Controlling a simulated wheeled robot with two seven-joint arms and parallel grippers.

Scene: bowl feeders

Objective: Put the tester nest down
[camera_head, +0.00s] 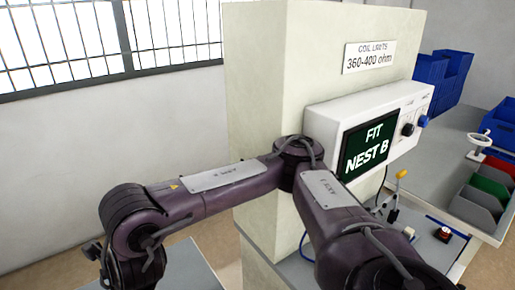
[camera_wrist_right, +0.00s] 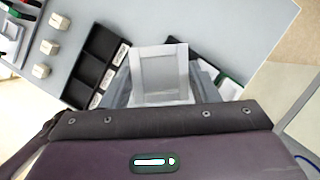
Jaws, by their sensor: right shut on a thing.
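The tester nest (camera_wrist_right: 160,72), a pale grey squarish piece with a raised rim, sits between the grey fingers of my right gripper (camera_wrist_right: 165,92) in the right wrist view. The gripper is shut on it, above a grey worktop (camera_wrist_right: 225,28). Whether the nest touches anything beneath is hidden. In the head view the tester (camera_head: 367,125) is a white box on a cream column, with a dark screen reading "FIT NEST B". The right gripper and nest do not show there. My left gripper is in neither view.
A black tray (camera_wrist_right: 88,78) with white labels lies left of the nest; another labelled tray (camera_wrist_right: 228,88) is partly hidden at right. Several small beige blocks (camera_wrist_right: 41,71) stand farther left. In the head view, the column (camera_head: 262,85) rises beside my arm; blue bins (camera_head: 440,75) stand at right.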

